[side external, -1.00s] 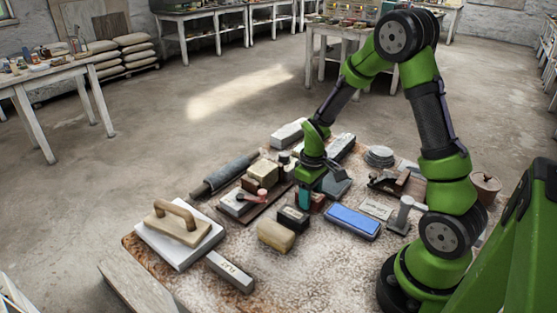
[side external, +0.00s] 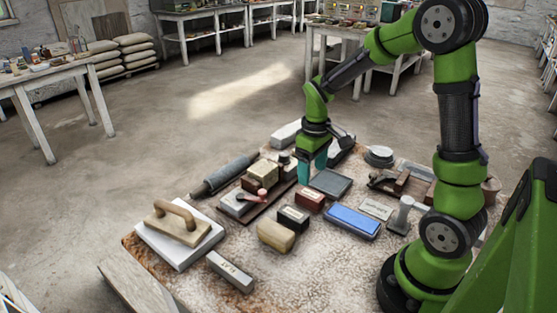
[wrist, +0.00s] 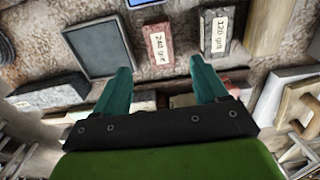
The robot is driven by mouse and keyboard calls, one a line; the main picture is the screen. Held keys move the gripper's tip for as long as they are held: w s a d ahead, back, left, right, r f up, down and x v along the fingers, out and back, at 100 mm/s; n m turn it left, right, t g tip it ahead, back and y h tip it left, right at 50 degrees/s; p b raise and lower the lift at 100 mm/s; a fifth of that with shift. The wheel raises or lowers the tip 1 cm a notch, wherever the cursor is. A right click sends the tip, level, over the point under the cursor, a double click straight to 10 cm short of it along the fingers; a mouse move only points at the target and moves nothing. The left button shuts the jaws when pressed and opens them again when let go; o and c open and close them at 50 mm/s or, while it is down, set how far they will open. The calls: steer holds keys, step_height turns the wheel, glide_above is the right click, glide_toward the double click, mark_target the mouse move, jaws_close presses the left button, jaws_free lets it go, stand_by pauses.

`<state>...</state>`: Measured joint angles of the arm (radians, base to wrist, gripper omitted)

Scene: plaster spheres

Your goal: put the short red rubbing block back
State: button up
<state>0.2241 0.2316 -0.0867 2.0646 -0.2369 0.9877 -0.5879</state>
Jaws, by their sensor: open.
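A short red block (side external: 310,201) with a pale label lies on the stone-like worktop, between a black labelled block (side external: 292,218) and a grey slab (side external: 331,183). In the wrist view the red block (wrist: 158,48) shows its "240 grit" label, and the black block (wrist: 217,33) reads "120 grit". My gripper (side external: 312,174) is above and behind the red block, apart from it. In the wrist view its two teal fingers (wrist: 161,67) are spread, with nothing held between them. Its body hides part of the worktop below.
A blue block (side external: 353,222) lies to the right of the red one, and a tan block (side external: 276,235) lies in front of the black one. A dark roller (side external: 225,174) and a wooden-handled float (side external: 178,222) are at left. The worktop is crowded; its front is clearer.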

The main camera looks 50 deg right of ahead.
steer(key=s+a+r+m+t+y, duration=0.1)
steer(key=s+a+r+m+t, duration=0.1)
steer(key=s+a+r, duration=0.3)
steer(key=s+a+r+m+t+y, duration=0.1)
steer(key=s+a+r+t, duration=0.3)
steer(key=a+r, duration=0.4)
steer(key=shift+s+a+r+m+t, duration=0.4)
steer(key=shift+r+m+t, duration=0.15)
steer(key=shift+r, duration=0.35)
